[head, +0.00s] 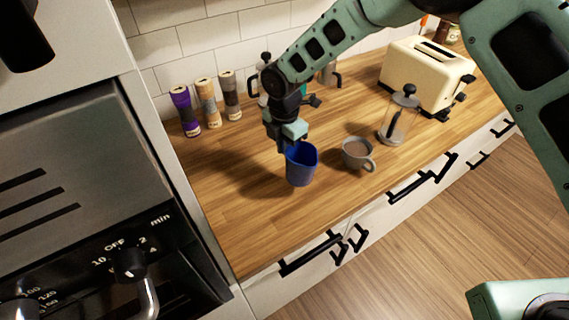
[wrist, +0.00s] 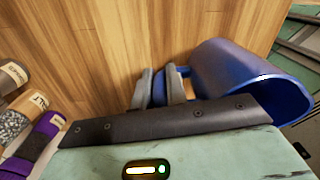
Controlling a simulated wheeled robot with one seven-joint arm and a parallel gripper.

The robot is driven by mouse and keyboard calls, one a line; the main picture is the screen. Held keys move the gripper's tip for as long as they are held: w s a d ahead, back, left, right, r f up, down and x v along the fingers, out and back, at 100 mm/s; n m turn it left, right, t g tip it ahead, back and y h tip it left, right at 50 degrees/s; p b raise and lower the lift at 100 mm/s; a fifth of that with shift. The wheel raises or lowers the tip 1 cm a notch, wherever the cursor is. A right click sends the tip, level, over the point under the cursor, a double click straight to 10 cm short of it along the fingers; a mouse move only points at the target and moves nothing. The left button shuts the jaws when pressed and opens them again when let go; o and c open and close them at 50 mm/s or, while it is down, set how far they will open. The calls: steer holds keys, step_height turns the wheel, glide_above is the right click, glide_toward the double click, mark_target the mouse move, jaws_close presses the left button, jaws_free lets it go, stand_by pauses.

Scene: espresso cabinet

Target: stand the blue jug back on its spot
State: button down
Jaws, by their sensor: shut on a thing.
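The blue jug (head: 300,168) is at the middle of the wooden counter, upright, with its open top facing up. In the wrist view the jug (wrist: 235,75) lies to the right of the fingers, its mouth toward the lower right. My gripper (wrist: 160,88) is shut on the jug's handle, a bit of which shows blue between the two grey fingers. In the head view my gripper (head: 284,148) is at the jug's upper left side, and its fingertips are mostly hidden. I cannot tell whether the jug's base touches the counter. No marked spot for it is visible.
A grey mug (head: 357,152) with brown drink stands close to the right of the jug. A glass press (head: 398,118) and a cream toaster (head: 425,75) are farther right. Several spice jars (head: 207,103) line the wall. The counter's front left (head: 250,225) is clear.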

step_height(320, 180, down, 5)
steer(key=shift+r+p, duration=0.2)
steer(key=shift+p, duration=0.75)
steer(key=shift+f, duration=0.2)
steer(key=shift+f, duration=0.1)
steer(key=shift+f+b, duration=0.15)
steer(key=shift+b, duration=0.15)
steer(key=c, duration=1.4)
jaws_free()
